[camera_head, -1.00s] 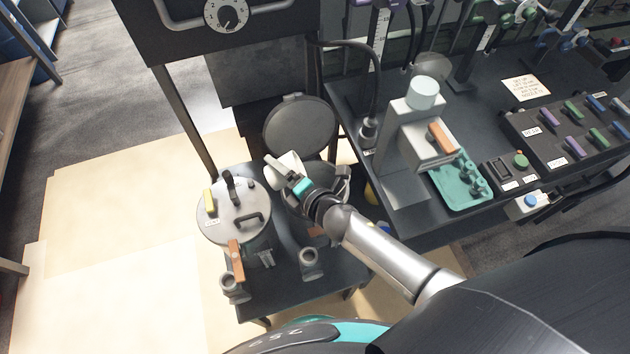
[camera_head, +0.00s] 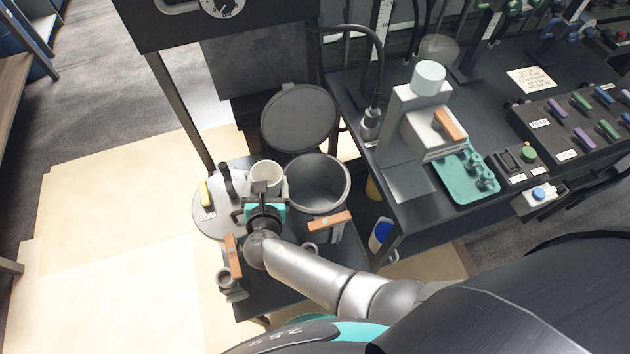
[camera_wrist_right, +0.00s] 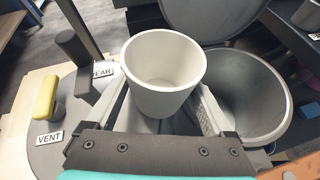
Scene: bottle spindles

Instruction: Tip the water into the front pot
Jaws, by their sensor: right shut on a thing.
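My right gripper (camera_head: 265,194) is shut on a white cup (camera_head: 265,174), with a finger on each side of it. The cup is upright with its mouth up, above the right part of the closed pot's lid (camera_head: 209,220). In the right wrist view the cup (camera_wrist_right: 163,100) shows a pale inside, and I cannot make out any water in it. The open grey pot (camera_head: 318,184) stands just right of the cup, and it also shows in the right wrist view (camera_wrist_right: 243,95). No water shows in its visible inside. My left gripper is not in view.
The open pot's round lid (camera_head: 299,117) is raised behind it. The closed lid has a yellow handle (camera_head: 205,193), a black knob and a label reading VENT (camera_wrist_right: 49,138). Orange-handled taps (camera_head: 330,221) stick out in front. A dark bench (camera_head: 408,222) stands on the right.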

